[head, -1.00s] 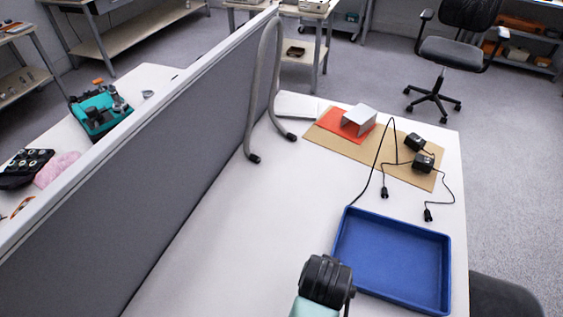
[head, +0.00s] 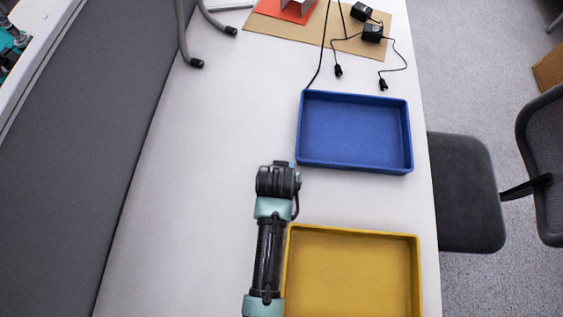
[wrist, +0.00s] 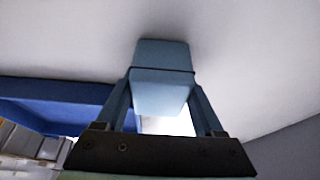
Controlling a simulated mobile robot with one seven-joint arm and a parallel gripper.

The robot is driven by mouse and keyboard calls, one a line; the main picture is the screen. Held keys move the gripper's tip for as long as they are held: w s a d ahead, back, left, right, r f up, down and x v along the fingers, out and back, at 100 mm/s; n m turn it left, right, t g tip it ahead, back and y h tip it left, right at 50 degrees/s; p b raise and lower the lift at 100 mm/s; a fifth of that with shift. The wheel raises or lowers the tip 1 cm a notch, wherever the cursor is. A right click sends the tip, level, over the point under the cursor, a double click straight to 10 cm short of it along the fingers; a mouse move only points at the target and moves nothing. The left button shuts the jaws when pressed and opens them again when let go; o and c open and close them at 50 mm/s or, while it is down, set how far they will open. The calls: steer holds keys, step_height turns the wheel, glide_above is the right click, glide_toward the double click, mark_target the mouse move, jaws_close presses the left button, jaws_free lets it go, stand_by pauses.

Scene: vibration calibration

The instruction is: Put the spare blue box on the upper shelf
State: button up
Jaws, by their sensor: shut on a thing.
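A light blue box (wrist: 162,75) shows in the wrist view, held between the two fingers of my gripper (wrist: 161,92). The gripper is shut on its sides, and the box sticks out past the fingertips. A pale surface fills the view behind the box; I cannot tell whether the box touches it. In the head view my arm reaches over the white table, left of the trays, and its wrist hides the gripper and the box. I cannot make out an upper shelf in either current view.
A blue tray (head: 355,131) and a yellow tray (head: 353,232) lie on the white table (head: 200,200). Black adapters (head: 372,33) with cables lie on a brown board (head: 280,29) at the back. A grey partition (head: 90,150) runs along the left. A chair (head: 465,190) stands right.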

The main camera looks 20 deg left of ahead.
steer(key=shift+f, duration=0.1)
steer(key=o, duration=1.6)
steer(key=shift+c, duration=0.2)
